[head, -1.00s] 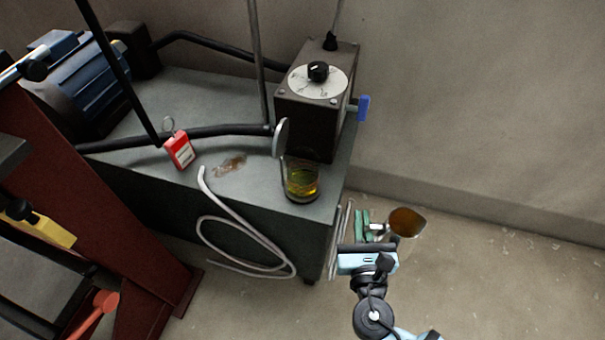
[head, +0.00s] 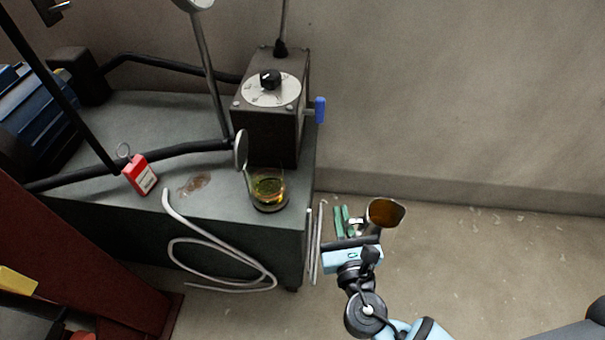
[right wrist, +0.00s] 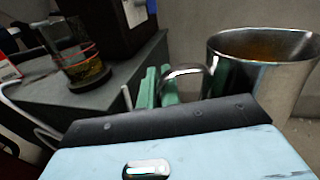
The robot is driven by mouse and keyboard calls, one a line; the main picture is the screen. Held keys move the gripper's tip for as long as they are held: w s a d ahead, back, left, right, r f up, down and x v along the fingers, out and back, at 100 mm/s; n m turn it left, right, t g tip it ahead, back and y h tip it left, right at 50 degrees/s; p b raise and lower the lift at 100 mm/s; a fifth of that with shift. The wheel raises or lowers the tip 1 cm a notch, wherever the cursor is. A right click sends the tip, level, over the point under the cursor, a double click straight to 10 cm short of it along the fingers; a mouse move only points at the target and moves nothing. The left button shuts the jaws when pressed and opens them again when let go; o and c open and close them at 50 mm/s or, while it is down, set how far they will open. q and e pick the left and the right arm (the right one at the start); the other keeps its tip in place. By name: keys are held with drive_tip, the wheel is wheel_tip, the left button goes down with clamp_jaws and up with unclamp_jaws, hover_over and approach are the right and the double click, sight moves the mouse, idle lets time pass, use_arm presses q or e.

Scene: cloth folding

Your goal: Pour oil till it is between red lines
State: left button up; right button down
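A glass jar (head: 268,190) with yellow-green oil stands on the front right corner of the grey machine top. A metal jug (head: 376,222) with brown oil inside is right of the machine, apart from the jar and about upright. In the right wrist view the jug (right wrist: 255,75) has its handle at the green fingers. My right gripper (head: 343,219) is shut on that handle. My left gripper is not in view.
A dark control box (head: 268,125) with a dial and blue lever stands behind the jar. A round-ended metal piece (head: 241,150) rises beside the jar. A red tag (head: 140,176), an oil stain (head: 195,184) and a looped pipe (head: 222,262) are left.

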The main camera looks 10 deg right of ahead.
sight(373, 206)
drive_tip(key=s+d+r, duration=0.2)
drive_tip(key=d+r, duration=0.1)
drive_tip(key=r, duration=0.5)
drive_tip(key=s+d+r, duration=0.3)
drive_tip(key=d+r, duration=0.1)
drive_tip(key=r, duration=0.3)
drive_tip(key=shift+s+r+n+y, duration=0.25)
drive_tip(key=shift+r+n+y, duration=0.05)
drive_tip(key=shift+r, duration=0.1)
